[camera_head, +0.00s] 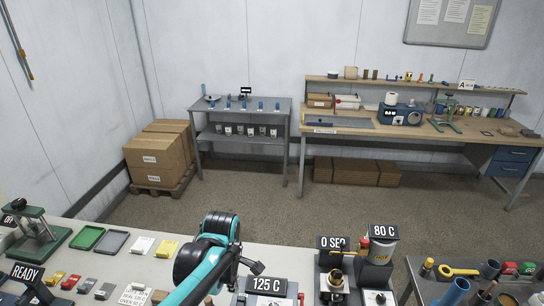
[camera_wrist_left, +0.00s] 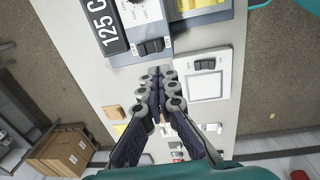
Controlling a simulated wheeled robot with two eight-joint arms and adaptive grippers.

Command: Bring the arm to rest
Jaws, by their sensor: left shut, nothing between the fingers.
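My left arm comes in from the bottom of the head view, teal and black, over the front bench. Its gripper (camera_head: 252,268) is small there, just above the device labelled 125 C (camera_head: 268,285). In the left wrist view the two dark fingers of the left gripper (camera_wrist_left: 160,78) meet at their tips. They are shut with nothing between them. They show in front of the grey device with the 125 C sign (camera_wrist_left: 100,25) and a dark switch. How far they are above the bench cannot be told. No right gripper shows.
The pale front bench (camera_head: 145,262) carries trays, cards and small blocks at left. Devices labelled 0 SEC (camera_head: 332,243) and 80 C (camera_head: 383,232) stand right of my gripper. A dark cart (camera_head: 425,290) with tools is at right. Boxes, a shelf and a workbench stand across open floor.

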